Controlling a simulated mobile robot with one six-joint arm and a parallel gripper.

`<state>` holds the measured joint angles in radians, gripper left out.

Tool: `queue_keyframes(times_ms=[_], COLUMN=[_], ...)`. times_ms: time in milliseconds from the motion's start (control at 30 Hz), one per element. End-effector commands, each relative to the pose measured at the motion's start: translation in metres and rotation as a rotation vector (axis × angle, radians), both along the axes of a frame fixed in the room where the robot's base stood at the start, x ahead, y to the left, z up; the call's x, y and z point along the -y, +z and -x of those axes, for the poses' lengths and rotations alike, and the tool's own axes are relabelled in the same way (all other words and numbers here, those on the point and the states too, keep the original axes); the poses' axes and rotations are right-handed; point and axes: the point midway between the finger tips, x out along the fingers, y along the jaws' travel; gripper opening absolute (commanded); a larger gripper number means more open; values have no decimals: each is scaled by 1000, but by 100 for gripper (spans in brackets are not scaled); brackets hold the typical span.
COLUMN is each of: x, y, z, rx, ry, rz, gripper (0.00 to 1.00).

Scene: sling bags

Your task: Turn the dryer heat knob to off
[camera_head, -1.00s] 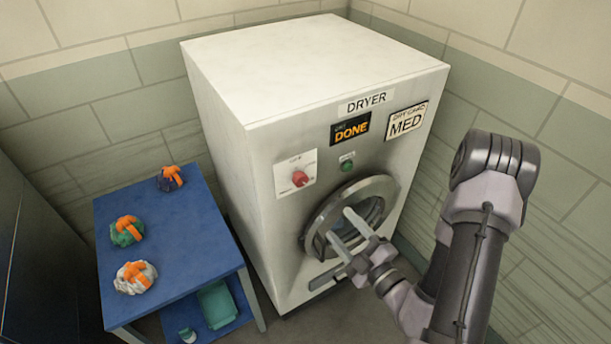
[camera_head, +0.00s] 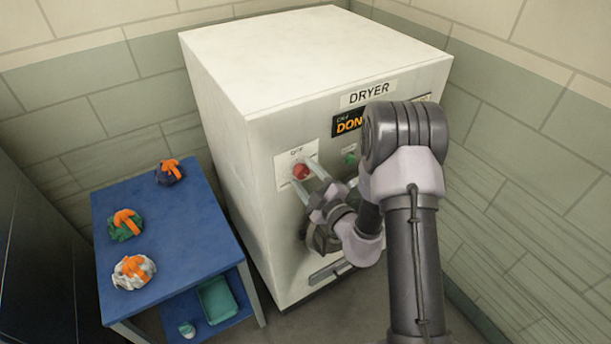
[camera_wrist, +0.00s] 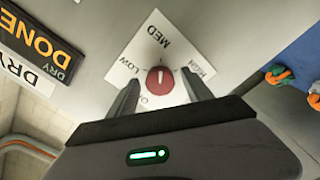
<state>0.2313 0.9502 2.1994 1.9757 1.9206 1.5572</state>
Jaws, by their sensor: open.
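The red heat knob (camera_head: 300,171) sits on a white dial plate (camera_head: 284,172) on the front of the white dryer (camera_head: 270,190). In the wrist view the knob (camera_wrist: 160,80) has a white mark running roughly up the picture, toward MED. LOW lies to its left, HIGH to its right and OFF at lower left, partly hidden by a finger. My gripper (camera_head: 307,178) is open, its fingers at either side of the knob in the wrist view (camera_wrist: 158,84). I cannot tell whether they touch it.
A blue table (camera_head: 188,240) with several dark, green and white bundles with orange straps stands left of the dryer. The dryer door (camera_head: 318,238) is below my gripper, mostly hidden. The display (camera_head: 346,124) and a green button (camera_head: 349,158) are right of the dial.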

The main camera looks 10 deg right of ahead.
Motion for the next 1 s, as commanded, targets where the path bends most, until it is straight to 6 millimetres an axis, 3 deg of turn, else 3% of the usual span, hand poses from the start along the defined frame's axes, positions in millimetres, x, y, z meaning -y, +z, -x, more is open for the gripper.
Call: queue_keyframes(times_ms=[67,367,667,1000], x=[0,0,0,0], y=[0,0,0,0], z=[0,0,0,0], rx=[0,0,13,88], ry=[0,0,0,0], rz=[0,0,40,271], gripper=[57,0,0,0])
